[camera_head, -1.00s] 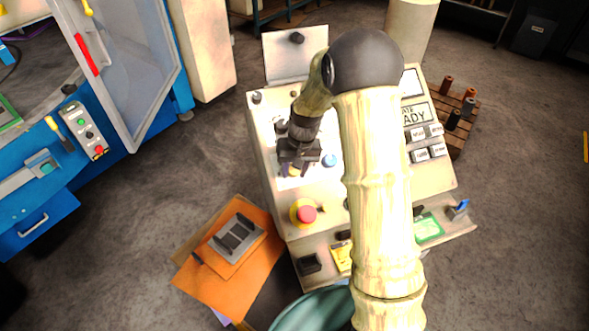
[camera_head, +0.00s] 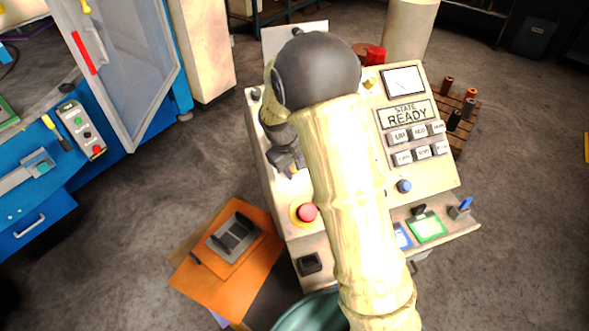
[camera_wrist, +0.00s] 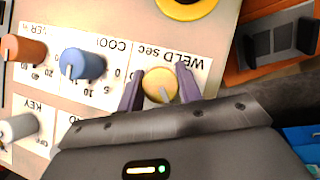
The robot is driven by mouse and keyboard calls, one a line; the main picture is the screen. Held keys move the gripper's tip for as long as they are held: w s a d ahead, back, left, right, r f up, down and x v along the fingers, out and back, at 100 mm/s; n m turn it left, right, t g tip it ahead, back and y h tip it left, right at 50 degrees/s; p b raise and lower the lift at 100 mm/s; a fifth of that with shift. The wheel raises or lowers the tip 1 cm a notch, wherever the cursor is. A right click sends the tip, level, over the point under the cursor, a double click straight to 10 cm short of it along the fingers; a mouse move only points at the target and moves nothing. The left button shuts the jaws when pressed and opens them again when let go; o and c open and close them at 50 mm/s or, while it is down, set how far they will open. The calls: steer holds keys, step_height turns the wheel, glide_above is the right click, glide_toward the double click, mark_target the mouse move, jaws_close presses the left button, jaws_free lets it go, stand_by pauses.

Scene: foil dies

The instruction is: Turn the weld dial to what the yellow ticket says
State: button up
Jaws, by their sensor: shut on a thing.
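The weld dial (camera_wrist: 159,86) is a yellow knob beside the printed words "WELD sec" in the wrist view. My gripper (camera_wrist: 159,87) has its two purple fingers on either side of the dial, closed on it. A pale pointer mark shows on the dial's lower part; the scale numbers around it are mostly hidden by the fingers. In the head view my gripper (camera_head: 291,168) is at the left part of the console's sloping panel, partly behind my arm. The yellow ticket is not visible now; my arm covers that part of the console's front ledge.
Beside the weld dial are a blue cool knob (camera_wrist: 83,64), an orange knob (camera_wrist: 24,48) and a white key knob (camera_wrist: 18,128). A red emergency button (camera_head: 307,212) sits below. Blue (camera_head: 402,237) and green (camera_head: 427,227) tickets lie on the ledge.

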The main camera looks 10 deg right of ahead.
steer(key=shift+n, duration=0.4)
steer(key=o, duration=1)
steer(key=b+v, duration=0.3)
steer(key=v, duration=1.4)
steer(key=shift+s+a, duration=0.2)
steer(key=shift+a, duration=0.2)
steer(key=shift+r, duration=0.1)
